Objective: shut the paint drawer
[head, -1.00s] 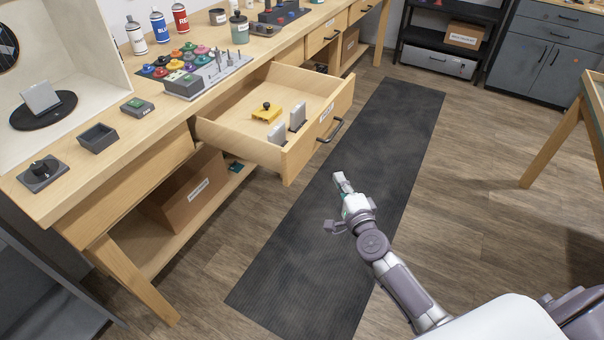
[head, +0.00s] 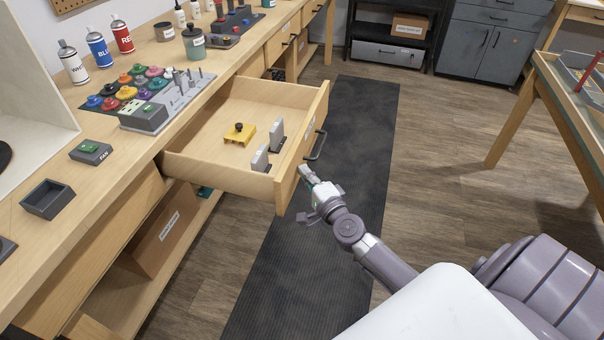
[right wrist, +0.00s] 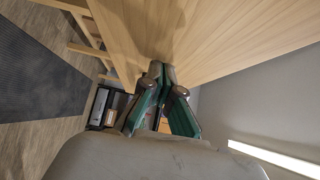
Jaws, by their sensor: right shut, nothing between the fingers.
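The paint drawer (head: 205,158) is pulled far out of the wooden workbench in the head view. Inside it are a yellow piece with a dark knob (head: 239,134) and two grey upright blocks (head: 268,147). A dark handle (head: 317,145) is on its front. My right gripper (head: 304,171) is shut and empty, close to the outer face of the drawer front, below and near the handle. In the right wrist view its fingertips (right wrist: 164,72) are together close to a wooden surface; contact is unclear. My left gripper is not in view.
The workbench top holds spray cans (head: 97,48), a tray of coloured paint caps (head: 128,88) and small grey boxes. A cardboard box (head: 165,229) sits on the shelf below. A dark mat (head: 352,130) lies on the floor. Another table (head: 570,90) stands at right.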

